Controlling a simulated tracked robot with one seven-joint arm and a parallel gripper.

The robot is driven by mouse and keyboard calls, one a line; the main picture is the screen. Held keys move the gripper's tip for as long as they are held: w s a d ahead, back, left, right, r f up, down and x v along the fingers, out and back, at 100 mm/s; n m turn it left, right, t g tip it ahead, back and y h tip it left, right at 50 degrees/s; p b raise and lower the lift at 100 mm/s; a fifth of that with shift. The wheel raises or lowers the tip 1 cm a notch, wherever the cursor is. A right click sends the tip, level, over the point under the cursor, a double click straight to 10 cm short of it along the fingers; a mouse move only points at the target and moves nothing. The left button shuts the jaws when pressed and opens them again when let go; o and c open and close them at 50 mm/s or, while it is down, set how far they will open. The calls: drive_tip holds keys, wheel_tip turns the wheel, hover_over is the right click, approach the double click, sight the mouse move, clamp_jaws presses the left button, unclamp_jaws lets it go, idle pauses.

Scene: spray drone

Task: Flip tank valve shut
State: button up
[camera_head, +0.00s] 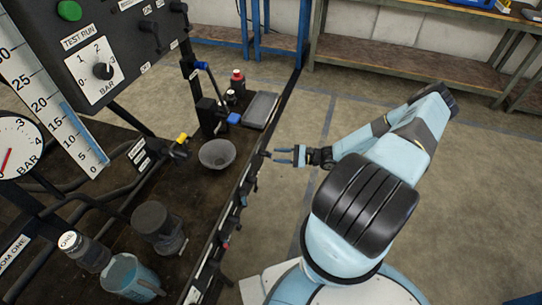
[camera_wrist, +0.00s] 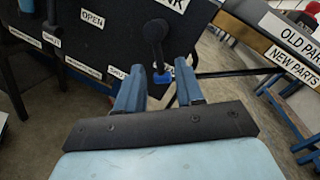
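In the wrist view, a black lever with a rounded knob (camera_wrist: 155,31) stands against a dark panel, with a small blue piece (camera_wrist: 163,77) at its lower end. A partly cut-off label ending in "NK" (camera_wrist: 177,4) is above it, and a partly hidden label (camera_wrist: 118,72) is to its lower left. My gripper (camera_wrist: 160,68) is open, its two blue fingers apart. The lever shows between them in the picture; I see no contact, and the depth is unclear. In the head view, my gripper (camera_head: 277,155) points left at the bench's front edge.
Another black lever (camera_wrist: 52,14) with "OPEN" (camera_wrist: 92,18) and "SHUT" labels is at left in the wrist view. A shelf marked "OLD PARTS" and "NEW PARTS" (camera_wrist: 290,48) is at right. On the bench are a grey bowl (camera_head: 217,153) and a jug (camera_head: 130,279). The floor at right is open.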

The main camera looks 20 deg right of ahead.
sight(270, 155)
drive_tip(key=shift+x, duration=1.75)
clamp_jaws()
